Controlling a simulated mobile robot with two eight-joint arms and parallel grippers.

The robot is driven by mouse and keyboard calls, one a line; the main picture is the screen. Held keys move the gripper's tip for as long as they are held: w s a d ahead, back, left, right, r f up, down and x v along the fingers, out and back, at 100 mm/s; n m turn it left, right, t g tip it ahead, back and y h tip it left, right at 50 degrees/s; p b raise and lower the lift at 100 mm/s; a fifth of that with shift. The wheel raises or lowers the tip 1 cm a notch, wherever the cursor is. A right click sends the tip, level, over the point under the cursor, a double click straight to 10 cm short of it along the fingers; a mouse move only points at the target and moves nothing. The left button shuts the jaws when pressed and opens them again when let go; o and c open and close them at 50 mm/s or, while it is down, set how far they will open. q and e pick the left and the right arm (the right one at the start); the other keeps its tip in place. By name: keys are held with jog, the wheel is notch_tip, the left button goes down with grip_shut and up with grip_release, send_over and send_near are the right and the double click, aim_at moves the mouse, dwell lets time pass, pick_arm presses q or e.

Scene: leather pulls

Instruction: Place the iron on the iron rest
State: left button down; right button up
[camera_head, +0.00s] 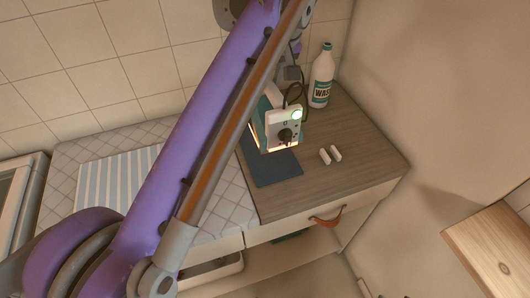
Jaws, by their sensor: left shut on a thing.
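A white-and-teal appliance (285,127) with a dial, a green lamp and an orange glow along its edges shows on or just above the right counter; I take it for the iron. A dark blue flat pad (273,170), likely the iron rest, lies on the wood top below and in front of it. I cannot tell whether the two touch. My left gripper (291,76) is at the dark loop on the appliance's top, shut on it; the fingertips are small and partly hidden. My right gripper is not in view.
A white bottle (321,76) stands behind on the right. Two small white bars (330,155) lie right of the pad. A striped cloth (118,182) lies on the quilted left surface. A leather pull (327,217) hangs on the drawer front. The wood top's front right is clear.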

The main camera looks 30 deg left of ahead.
aim_at(277, 94)
pick_arm(q)
jog(key=shift+f+b, duration=0.4)
jog(key=shift+f, duration=0.45)
jog(key=shift+f+b, duration=1.05)
jog(key=shift+f, duration=3.95)
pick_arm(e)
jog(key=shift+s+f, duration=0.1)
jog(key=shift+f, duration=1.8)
pick_arm(q)
jog(key=c, duration=0.6)
grip_release()
jog(key=shift+f, duration=0.1)
jog(key=shift+o, duration=0.2)
jog(key=p+v, duration=0.2)
jog(key=v, duration=1)
jog(key=shift+w, duration=0.1)
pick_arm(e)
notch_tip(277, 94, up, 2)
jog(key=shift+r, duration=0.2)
